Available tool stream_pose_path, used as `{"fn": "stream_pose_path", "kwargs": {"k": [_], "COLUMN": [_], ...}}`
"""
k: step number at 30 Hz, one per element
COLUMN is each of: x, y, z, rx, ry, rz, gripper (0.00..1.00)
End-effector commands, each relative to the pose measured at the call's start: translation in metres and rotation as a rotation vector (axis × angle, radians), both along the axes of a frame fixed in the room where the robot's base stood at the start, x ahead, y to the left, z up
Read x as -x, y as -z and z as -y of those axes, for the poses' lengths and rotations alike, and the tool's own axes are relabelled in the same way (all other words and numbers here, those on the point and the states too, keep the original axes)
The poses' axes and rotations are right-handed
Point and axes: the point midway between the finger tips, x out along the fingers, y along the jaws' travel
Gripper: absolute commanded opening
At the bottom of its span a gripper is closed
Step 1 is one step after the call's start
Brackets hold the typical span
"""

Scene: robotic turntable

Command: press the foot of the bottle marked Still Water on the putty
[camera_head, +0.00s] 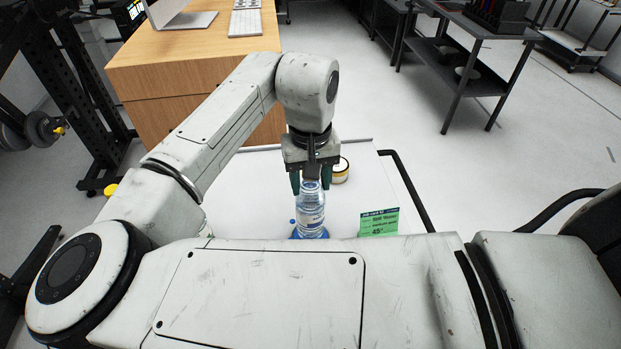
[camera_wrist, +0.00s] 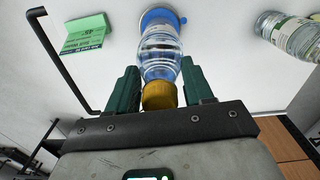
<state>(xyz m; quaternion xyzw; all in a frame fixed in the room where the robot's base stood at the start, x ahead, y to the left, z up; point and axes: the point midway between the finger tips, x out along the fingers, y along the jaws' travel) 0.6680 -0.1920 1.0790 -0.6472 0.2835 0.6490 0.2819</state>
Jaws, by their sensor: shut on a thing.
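A clear bottle (camera_head: 311,207) with a blue-and-white label stands about upright on the white table top. Its label is too small to read. In the wrist view the bottle (camera_wrist: 160,55) has a gold cap. Blue putty (camera_head: 322,234) shows around its foot, and as a round blue patch in the wrist view (camera_wrist: 162,14). The foot appears to meet the putty; how firmly I cannot tell. My gripper (camera_head: 310,184) is above it with its green fingers shut on the bottle's upper part. They flank the bottle in the wrist view (camera_wrist: 160,88).
A green card (camera_head: 379,222) reading Still Water and 45° stands right of the bottle. A black rail (camera_head: 408,188) edges the table (camera_head: 265,180).

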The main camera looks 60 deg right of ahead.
Motion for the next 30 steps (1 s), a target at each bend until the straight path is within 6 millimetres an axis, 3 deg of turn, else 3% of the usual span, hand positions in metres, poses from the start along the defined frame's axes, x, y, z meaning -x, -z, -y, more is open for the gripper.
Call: {"fn": "stream_pose_path", "kwargs": {"k": [19,30], "x": [0.0,0.0], "y": [-0.038,-0.041], "z": [0.0,0.0], "rx": [0.004,0.002], "ry": [0.001,0.001], "rz": [0.001,0.001], "gripper": [0.0,0.0]}}
